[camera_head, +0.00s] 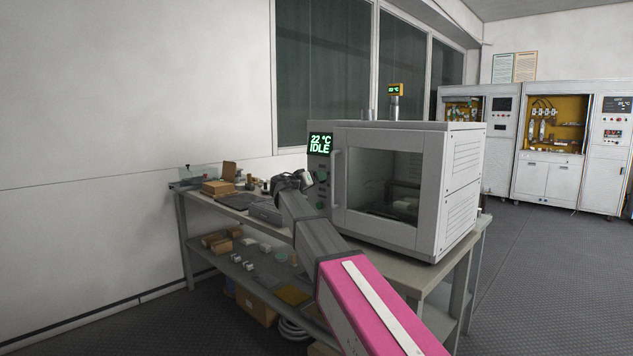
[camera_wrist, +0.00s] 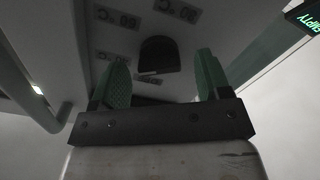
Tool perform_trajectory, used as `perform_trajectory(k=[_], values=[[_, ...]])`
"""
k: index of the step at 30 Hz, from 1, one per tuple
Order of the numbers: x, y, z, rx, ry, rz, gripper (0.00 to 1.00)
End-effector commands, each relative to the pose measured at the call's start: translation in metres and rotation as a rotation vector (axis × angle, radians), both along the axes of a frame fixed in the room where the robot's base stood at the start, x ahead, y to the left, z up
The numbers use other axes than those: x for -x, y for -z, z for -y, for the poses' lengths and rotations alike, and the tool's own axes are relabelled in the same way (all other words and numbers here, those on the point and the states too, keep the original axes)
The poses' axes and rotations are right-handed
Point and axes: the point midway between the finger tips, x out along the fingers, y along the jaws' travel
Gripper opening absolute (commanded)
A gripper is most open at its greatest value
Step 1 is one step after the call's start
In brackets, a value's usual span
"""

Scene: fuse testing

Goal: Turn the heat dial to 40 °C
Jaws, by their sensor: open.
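My gripper (camera_wrist: 162,62) is open there, with one green finger on either side of the dial and visible gaps between. Its pointer setting is unclear.
The oven door handle (camera_head: 338,180) stands out right of the panel; it also shows at left in the wrist view (camera_wrist: 62,117). The bench left of the oven holds a box (camera_head: 217,187) and other clutter. Cabinets (camera_head: 550,150) stand far right.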

Motion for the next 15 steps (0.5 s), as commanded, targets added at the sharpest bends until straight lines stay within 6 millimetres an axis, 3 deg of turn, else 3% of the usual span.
perform_trajectory(k=[15], values=[[0.063,0.000,-0.061,0.000,-0.001,0.000,0.70]])
